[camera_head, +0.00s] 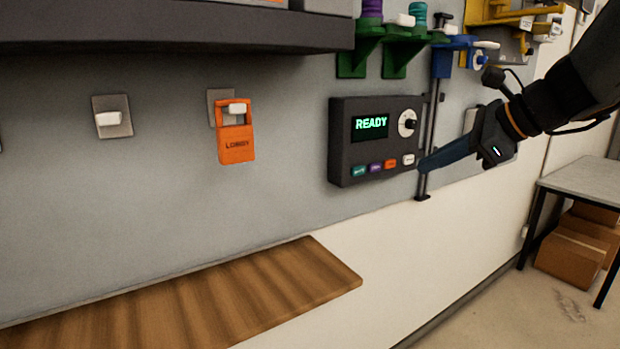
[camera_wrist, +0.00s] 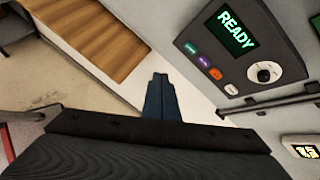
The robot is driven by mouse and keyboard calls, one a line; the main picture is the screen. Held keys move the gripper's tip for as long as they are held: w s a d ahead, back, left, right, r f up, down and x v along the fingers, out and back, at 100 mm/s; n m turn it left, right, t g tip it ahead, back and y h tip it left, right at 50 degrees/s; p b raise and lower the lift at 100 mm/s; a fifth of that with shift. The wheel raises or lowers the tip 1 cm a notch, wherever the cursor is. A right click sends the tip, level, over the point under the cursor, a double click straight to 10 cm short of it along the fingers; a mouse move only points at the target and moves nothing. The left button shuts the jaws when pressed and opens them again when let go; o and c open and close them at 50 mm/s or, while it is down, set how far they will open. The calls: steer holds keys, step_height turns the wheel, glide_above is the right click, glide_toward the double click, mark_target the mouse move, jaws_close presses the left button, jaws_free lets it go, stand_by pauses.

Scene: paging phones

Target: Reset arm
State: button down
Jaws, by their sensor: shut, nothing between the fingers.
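My gripper (camera_head: 424,166) reaches in from the upper right in the head view, its blue fingers closed together with nothing between them. The fingertips appear near the lower right corner of a dark grey wall panel (camera_head: 341,118), close to its white button. I cannot tell whether they touch it. The panel has a lit screen reading READY (camera_head: 370,127), a round knob and several coloured buttons. In the wrist view the shut fingers (camera_wrist: 160,82) point at the pale lower wall, with the panel (camera_wrist: 272,85) at the upper right.
An orange LOBBY tag (camera_head: 236,145) hangs on a wall hook. A wooden shelf (camera_head: 250,285) juts out lower left. A dark vertical rail (camera_head: 436,100) stands beside the panel. Green holders (camera_head: 395,60) are above. A table (camera_head: 590,180) and cardboard boxes (camera_head: 570,255) are at right.

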steer(key=s+a+f+n+g+h, duration=0.1)
steer(key=s+f+n+g+h, duration=0.1)
steer(key=s+f+n, duration=0.3)
steer(key=s+a+f+n+g+h, duration=0.2)
steer(key=s+f+n, duration=0.3)
steer(key=f+n, duration=0.5)
steer(key=s+a+f+n+g+h, duration=0.1)
steer(key=s+f+n, duration=0.4)
steer(key=f, duration=0.9)
steer(key=shift+s+a+n+g+h, duration=0.3)
steer(key=shift+n+g+h, duration=0.65)
steer(key=shift+n, duration=0.25)
steer(key=shift+r, duration=0.1)
